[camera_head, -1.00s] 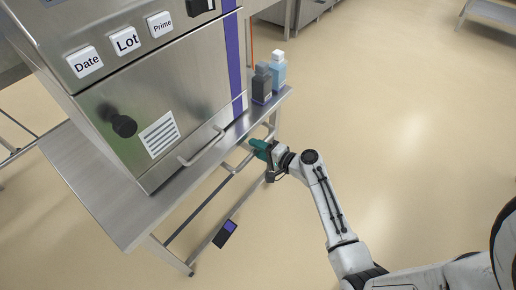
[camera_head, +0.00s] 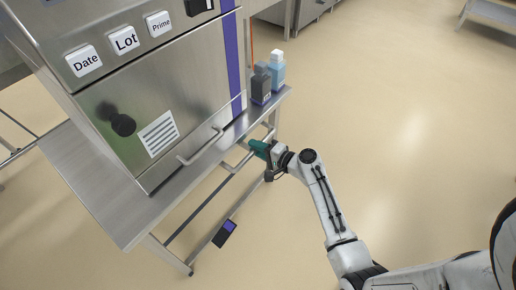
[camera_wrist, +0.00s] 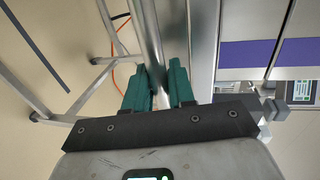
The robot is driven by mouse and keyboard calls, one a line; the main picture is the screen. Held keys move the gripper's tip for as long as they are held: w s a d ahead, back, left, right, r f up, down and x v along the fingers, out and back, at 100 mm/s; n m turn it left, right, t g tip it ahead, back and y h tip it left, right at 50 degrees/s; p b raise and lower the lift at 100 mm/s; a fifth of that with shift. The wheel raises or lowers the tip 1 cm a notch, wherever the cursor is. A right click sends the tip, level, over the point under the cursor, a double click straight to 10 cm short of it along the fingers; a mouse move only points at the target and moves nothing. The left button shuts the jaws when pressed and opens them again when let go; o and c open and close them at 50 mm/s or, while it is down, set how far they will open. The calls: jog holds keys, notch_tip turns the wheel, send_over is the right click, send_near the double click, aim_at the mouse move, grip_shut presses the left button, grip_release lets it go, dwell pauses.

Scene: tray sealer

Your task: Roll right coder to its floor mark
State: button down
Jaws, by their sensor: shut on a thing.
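The coder (camera_head: 165,85) is a steel cabinet with Date, Lot and Prime buttons and a purple stripe. It stands on a steel table-like stand (camera_head: 110,205) at the left of the head view. My gripper (camera_head: 258,148), with green fingers, is at the stand's right side, below the tabletop edge. In the wrist view its fingers (camera_wrist: 160,85) are on both sides of a steel bar (camera_wrist: 148,40) and shut on it. The fingers partly hide the bar. I see no floor mark in these views.
A dark bottle (camera_head: 261,84) and a blue bottle (camera_head: 277,70) stand on the tabletop's right end. An orange cable (camera_wrist: 113,75) hangs behind the bar. The floor (camera_head: 410,140) at right is clear.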

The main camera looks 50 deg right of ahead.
jog(key=r+b+x, duration=0.2)
jog(key=b+x, duration=0.1)
jog(key=x, duration=0.6)
jog(key=w+r+b+x, duration=0.1)
jog(key=r+b+x, duration=0.1)
jog(key=x, duration=0.8)
jog(key=shift+b, duration=0.65)
jog(key=shift+r, duration=0.1)
jog(key=c, duration=1.1)
grip_release()
jog(key=shift+w, duration=0.1)
jog(key=p+v, duration=0.2)
jog(key=v, duration=0.8)
jog(key=shift+s+p, duration=0.3)
jog(key=shift+s, duration=0.15)
